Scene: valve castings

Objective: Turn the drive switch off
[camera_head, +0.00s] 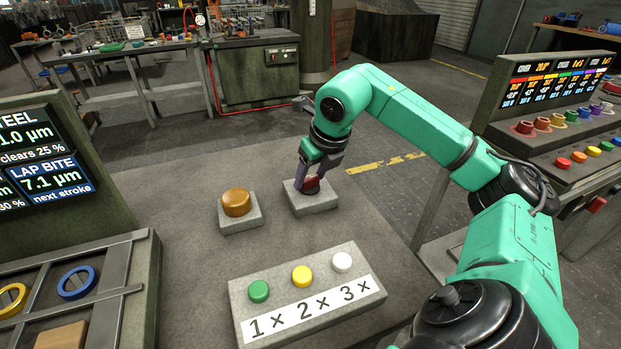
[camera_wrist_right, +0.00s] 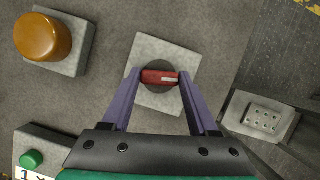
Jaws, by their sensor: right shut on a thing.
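The drive switch is a red handle (camera_wrist_right: 160,77) on a dark round disc, set on a pale square base (camera_head: 316,204). In the wrist view the handle lies roughly level across the picture, with a small white mark near its right end. My right gripper (camera_head: 311,181) comes down onto it from above. In the wrist view its two purple fingers (camera_wrist_right: 160,82) stand at the two ends of the red handle, shut on it. In the head view the fingers partly hide the switch. My left gripper is not in view.
A large orange-brown button (camera_head: 236,202) on a grey base stands left of the switch. A panel (camera_head: 374,299) with green, yellow and white buttons marked 1×, 2×, 3× lies nearer. A console (camera_head: 543,150) with coloured knobs stands at right, a compartment tray (camera_head: 129,270) at left.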

